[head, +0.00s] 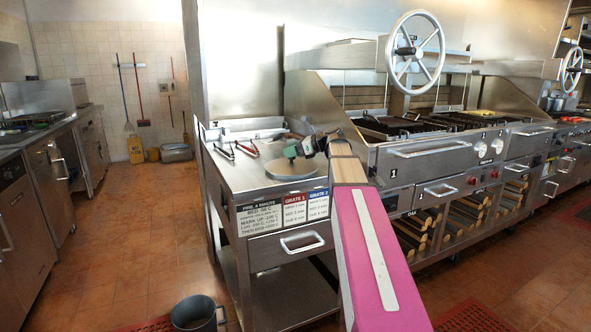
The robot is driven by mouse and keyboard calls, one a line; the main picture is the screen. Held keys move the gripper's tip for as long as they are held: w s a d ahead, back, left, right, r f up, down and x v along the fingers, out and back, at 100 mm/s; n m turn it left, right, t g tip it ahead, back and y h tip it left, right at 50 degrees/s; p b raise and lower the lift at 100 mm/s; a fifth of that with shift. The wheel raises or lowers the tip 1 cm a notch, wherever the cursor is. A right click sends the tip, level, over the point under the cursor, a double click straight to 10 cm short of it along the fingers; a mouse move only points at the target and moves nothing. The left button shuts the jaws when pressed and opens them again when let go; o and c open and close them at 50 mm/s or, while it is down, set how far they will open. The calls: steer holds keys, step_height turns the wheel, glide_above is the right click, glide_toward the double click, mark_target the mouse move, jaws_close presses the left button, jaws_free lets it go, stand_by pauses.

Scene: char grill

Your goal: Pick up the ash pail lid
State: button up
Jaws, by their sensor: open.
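A flat round grey lid (291,171), which looks like the ash pail lid, lies on the steel counter (238,180) left of the grill. My gripper (294,152) is at the end of my arm, over the back part of the lid. It is open, and I see nothing held in it. The gripper hides part of the lid's far side, and I cannot tell whether it touches the lid. A grey pail (198,314) with a dark inside stands on the floor at the bottom of the view.
Red-handled tongs (246,149) lie on the counter left of the lid. A low tray (252,127) is behind them. The grill (400,126) with a large handwheel (416,50) stands to the right. Floor is clear in the left aisle.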

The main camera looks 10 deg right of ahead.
steer(key=shift+m+t+h, duration=0.3)
steer(key=shift+m+h, duration=0.2)
steer(key=d, duration=0.3)
steer(key=s+d, duration=0.1)
steer(key=d, duration=0.4)
steer(key=shift+s+d+r, duration=0.2)
steer(key=shift+d+r, duration=0.1)
steer(key=shift+r, duration=0.05)
glide_above(302, 166)
steer(key=shift+s+f, duration=0.25)
steer(key=shift+f, duration=0.8)
steer(key=shift+w+d+x, duration=0.1)
steer(key=shift+w+x, duration=0.05)
steer(key=shift+x, duration=1.2)
steer(key=shift+w+d+x, duration=0.1)
steer(key=shift+d+x, duration=0.05)
steer(key=shift+x, duration=1.15)
steer(key=shift+f, duration=0.15)
steer(key=c, duration=1.1)
